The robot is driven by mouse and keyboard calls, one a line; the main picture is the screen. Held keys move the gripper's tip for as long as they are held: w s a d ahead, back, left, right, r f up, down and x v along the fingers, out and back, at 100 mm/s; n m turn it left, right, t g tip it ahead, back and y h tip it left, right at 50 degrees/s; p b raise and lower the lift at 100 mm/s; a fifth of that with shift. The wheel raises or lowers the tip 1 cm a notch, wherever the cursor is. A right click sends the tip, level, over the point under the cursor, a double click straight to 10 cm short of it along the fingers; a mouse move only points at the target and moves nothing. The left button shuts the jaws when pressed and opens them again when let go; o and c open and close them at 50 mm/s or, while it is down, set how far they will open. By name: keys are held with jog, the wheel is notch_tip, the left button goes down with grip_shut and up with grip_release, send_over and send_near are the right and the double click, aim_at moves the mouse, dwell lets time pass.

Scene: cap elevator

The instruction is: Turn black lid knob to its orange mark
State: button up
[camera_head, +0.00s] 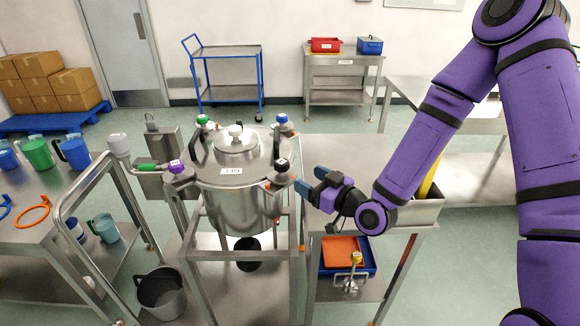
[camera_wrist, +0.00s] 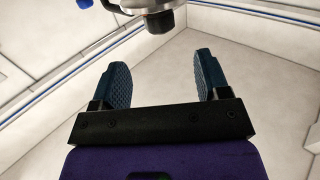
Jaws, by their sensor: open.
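The steel vessel (camera_head: 240,200) stands on a metal frame, its lid (camera_head: 237,146) on top. Coloured knobs sit around the rim. The black knob (camera_head: 281,165) is at the front right of the rim in the head view. In the wrist view a dark knob (camera_wrist: 160,21) under a metal bracket shows at the top edge, beyond the fingertips. My gripper (camera_head: 308,180) is just right of the black knob, pointing left at it, apart from it and empty. Its two blue fingers (camera_wrist: 164,68) are spread in the wrist view. I cannot make out the orange mark clearly.
Green (camera_head: 203,120), blue (camera_head: 282,119) and purple (camera_head: 177,166) knobs sit around the rim. A steel cart (camera_head: 345,145) stands right of the vessel, below my arm. A bent handrail (camera_head: 75,215) and a table with mugs (camera_head: 40,180) are at left.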

aim_at(287, 167)
jog(key=x, duration=1)
jog(key=shift+w+a+r, duration=0.1)
jog(key=shift+w+a, duration=0.15)
jog(key=c, duration=0.9)
